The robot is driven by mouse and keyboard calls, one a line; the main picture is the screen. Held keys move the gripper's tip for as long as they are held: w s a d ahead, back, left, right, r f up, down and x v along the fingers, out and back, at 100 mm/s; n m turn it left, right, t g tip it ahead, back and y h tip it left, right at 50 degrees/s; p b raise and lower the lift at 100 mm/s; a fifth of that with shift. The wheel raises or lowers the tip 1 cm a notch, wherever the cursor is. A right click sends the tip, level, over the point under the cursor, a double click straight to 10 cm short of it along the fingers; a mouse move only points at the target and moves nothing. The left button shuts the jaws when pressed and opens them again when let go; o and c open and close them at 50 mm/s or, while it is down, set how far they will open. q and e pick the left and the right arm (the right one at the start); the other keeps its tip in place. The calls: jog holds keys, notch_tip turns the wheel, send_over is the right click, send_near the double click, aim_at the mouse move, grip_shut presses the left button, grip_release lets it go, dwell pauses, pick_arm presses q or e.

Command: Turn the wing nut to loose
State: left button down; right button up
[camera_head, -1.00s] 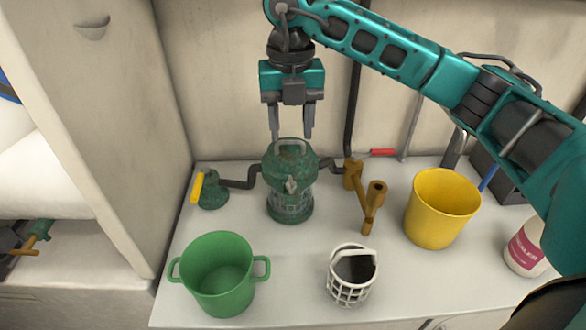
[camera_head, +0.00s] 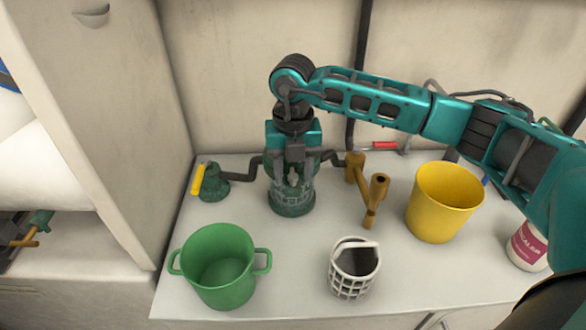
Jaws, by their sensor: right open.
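The green sea strainer (camera_head: 291,204) stands on the white counter with dark hoses at both sides. A small pale winged piece, perhaps the wing nut (camera_head: 293,175), shows at its upper front; I cannot tell for sure. My right gripper (camera_head: 292,178) points down over the strainer from above. Its jaws are open, with the fingers at the strainer's upper part. The gripper body hides the strainer's top and its bail, and I cannot tell whether the fingers touch anything. My left gripper is not in view.
A green two-handled pot (camera_head: 222,288) stands front left, a white basket (camera_head: 353,285) front middle and a yellow bucket (camera_head: 436,222) at right. A bronze valve (camera_head: 369,190) and a green seacock with yellow handle (camera_head: 213,184) flank the strainer. A white bottle (camera_head: 527,246) stands far right.

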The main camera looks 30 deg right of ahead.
grip_shut()
jog(key=shift+r+m+p, duration=0.15)
jog(key=shift+m+p, duration=0.2)
jog(key=shift+m, duration=0.95)
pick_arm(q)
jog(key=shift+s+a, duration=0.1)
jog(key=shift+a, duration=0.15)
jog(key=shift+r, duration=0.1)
pick_arm(e)
grip_release()
